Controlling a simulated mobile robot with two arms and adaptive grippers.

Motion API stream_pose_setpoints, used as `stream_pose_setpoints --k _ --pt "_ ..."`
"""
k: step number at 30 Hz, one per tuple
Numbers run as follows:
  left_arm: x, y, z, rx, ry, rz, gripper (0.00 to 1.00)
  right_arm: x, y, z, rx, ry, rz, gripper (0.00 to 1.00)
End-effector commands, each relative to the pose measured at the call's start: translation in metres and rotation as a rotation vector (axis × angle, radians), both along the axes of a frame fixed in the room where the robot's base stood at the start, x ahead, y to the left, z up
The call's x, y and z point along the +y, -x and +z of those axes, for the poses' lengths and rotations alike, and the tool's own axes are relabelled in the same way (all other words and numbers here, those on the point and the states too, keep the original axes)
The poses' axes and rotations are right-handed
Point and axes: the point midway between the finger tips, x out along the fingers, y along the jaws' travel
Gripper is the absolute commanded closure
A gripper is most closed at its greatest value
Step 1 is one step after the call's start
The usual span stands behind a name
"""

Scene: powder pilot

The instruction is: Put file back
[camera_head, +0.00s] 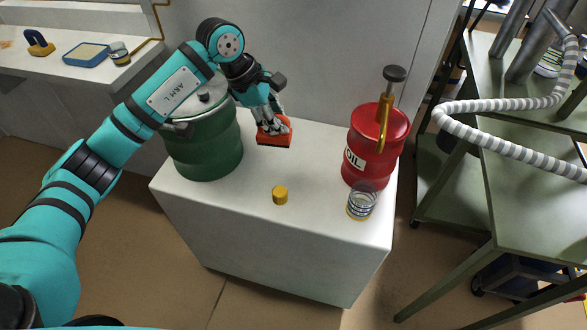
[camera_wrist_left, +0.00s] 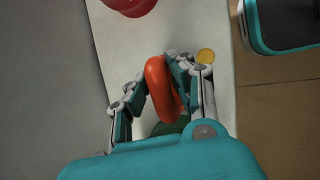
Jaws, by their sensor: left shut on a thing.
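My left gripper (camera_head: 270,126) is shut on an orange-red object (camera_head: 274,138) above the white block-shaped stand, between the green drum and the red oil can. In the left wrist view the fingers (camera_wrist_left: 166,84) close around the object's rounded orange body (camera_wrist_left: 159,88). The fingers hide part of it, and I cannot tell whether it touches the stand top. No item is clearly recognizable as a file. My right gripper is not in view.
A grey bench (camera_head: 100,85) is left. A green metal rack (camera_head: 500,200) with a striped hose (camera_head: 475,110) is right.

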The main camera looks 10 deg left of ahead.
Motion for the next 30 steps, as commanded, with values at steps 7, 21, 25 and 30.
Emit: stream_pose_setpoints --k 7,21,25,30 --pt "-0.015 -0.069 -0.044 -0.001 0.004 0.587 1.0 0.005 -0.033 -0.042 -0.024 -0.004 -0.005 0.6" --pt "-0.022 -0.109 -0.075 0.014 0.004 1.049 1.0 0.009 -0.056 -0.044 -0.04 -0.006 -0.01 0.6" --pt "-0.022 -0.109 -0.099 0.013 0.005 1.048 1.0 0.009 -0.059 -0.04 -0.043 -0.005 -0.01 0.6" --pt "-0.022 -0.11 -0.114 0.01 0.006 1.045 1.0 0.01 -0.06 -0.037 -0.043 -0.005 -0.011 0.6"
